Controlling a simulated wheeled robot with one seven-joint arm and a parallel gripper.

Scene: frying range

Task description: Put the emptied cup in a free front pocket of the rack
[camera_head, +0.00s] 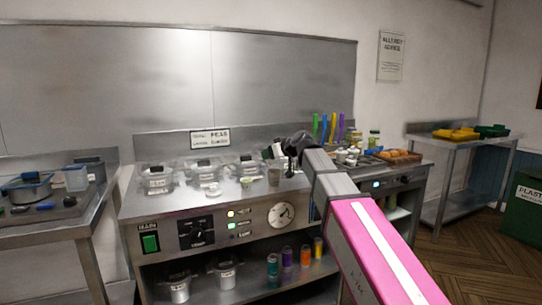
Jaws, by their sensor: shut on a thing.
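My gripper (287,148) is dark and reaches over the middle of the steel counter, at the end of my pink and grey arm. It is shut on a small pale cup (277,151), which shows only in part at the left of the jaws. The cup appears to be above the counter top; its tilt and inside cannot be made out. A rack with front pockets cannot be made out clearly; my arm hides part of the counter behind it.
Labelled clear tubs (157,179) stand on the counter (130,206) at left. A small greyish cup (274,176) stands below my gripper. Upright coloured handles (324,128), small jars and brown food (400,156) are at right. A side table (470,146) holds yellow and green items.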

